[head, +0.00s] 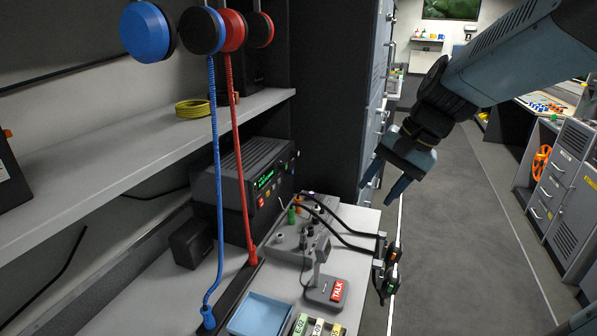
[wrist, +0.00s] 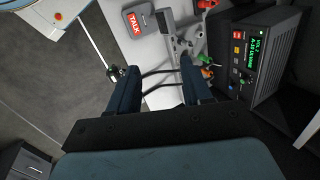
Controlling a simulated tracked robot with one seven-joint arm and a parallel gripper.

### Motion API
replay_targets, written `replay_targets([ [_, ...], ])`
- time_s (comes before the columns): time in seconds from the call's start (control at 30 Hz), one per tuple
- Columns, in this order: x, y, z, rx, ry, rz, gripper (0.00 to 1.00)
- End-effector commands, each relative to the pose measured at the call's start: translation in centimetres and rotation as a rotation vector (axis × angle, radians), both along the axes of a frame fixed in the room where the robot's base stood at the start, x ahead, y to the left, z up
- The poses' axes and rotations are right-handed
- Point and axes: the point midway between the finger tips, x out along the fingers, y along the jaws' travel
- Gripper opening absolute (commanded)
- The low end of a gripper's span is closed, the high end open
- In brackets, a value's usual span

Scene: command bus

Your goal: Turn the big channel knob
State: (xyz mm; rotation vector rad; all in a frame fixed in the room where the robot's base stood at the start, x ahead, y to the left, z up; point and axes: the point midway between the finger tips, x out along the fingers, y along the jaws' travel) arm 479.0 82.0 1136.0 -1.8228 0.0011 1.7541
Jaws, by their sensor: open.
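The dark radio (head: 232,172) stands on the desk under the shelf, with a lit green display and coloured buttons on its front. It also shows at the right of the wrist view (wrist: 275,60). A dark round knob (wrist: 246,79) sits on its front near the display; I cannot tell for sure that it is the big channel knob, and it is small in the head view. My gripper (head: 384,186) is open and empty, in the air right of the radio and above the desk's edge. Its two fingers (wrist: 158,72) point toward the desk, apart from the radio.
A microphone base with a red TALK label (head: 337,289) stands on the desk (head: 352,218). Black cables (head: 345,240) run to the desk's edge. A blue and a red headset cord (head: 240,170) hang left of the radio front. A shelf (head: 120,150) lies above. The aisle floor is clear.

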Motion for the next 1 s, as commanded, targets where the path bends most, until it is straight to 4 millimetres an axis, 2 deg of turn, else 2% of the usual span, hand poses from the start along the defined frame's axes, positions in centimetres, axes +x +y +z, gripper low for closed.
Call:
replay_targets([
  [0.3,6.5,3.7,-2.6,0.298,0.272,-0.211,0.49],
  [0.5,11.0,5.4,-4.3,0.485,0.438,-0.352,0.49],
  [0.73,16.6,6.4,-6.8,0.704,0.627,-0.518,0.49],
  [1.0,23.5,6.3,-10.7,0.967,0.837,-0.721,0.49],
])
